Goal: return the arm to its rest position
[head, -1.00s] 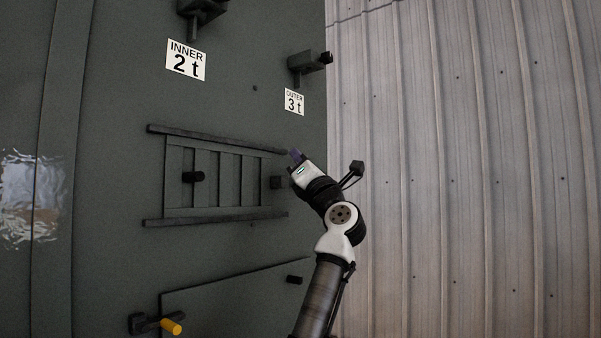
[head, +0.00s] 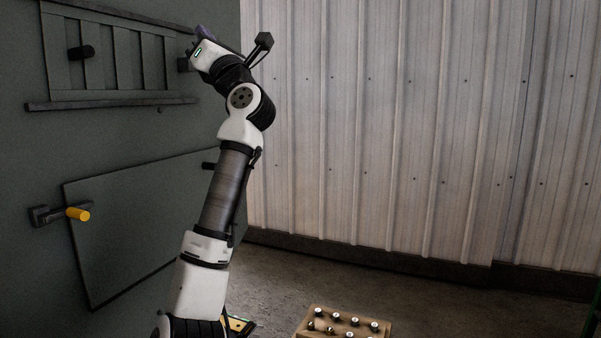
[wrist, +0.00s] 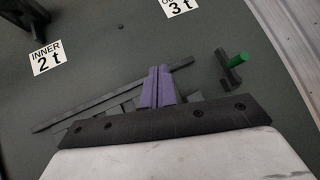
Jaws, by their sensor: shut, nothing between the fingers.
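My arm (head: 228,190) reaches up beside the grey-green enclosure panel in the head view. My gripper (head: 203,32) is at its top end, close to the right end of the slatted, railed frame (head: 110,103) on the panel. In the wrist view the two purple fingers of my gripper (wrist: 157,72) lie together with nothing between them. They point toward the panel. Whether they touch it cannot be told.
A yellow-tipped handle (head: 78,214) sits by a lower panel plate (head: 140,220). A green-tipped handle (wrist: 236,60) and an "INNER 2 t" label (wrist: 45,58) show in the wrist view. A wooden tray (head: 303,330) with several small pieces stands low. Floor (head: 400,300) lies before a corrugated wall (head: 400,120).

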